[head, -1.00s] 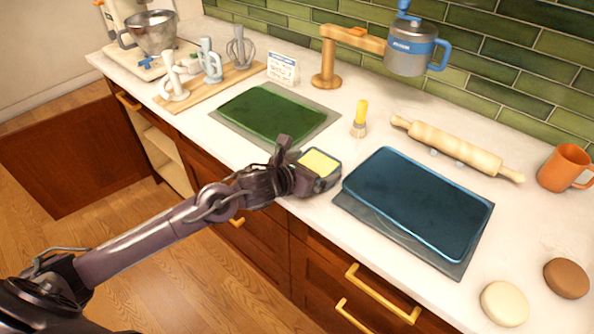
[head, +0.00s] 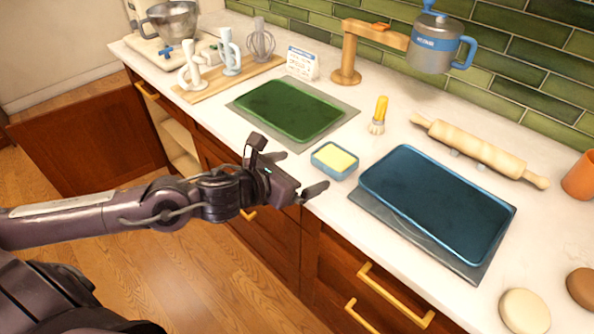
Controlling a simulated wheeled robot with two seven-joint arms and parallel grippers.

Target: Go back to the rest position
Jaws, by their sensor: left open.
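My left gripper (head: 287,167) is open and empty. It hangs at the counter's front edge, to the left of and nearer than a small blue dish (head: 322,163) holding a yellow block (head: 335,157). The gripper looks apart from the dish. My right gripper is out of view.
On the white counter (head: 400,133) are a green tray (head: 289,109), a blue tray (head: 437,205), a brush (head: 378,115) and a rolling pin (head: 480,150). A cabinet door (head: 85,139) stands open at the left. The floor (head: 225,270) in front is clear.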

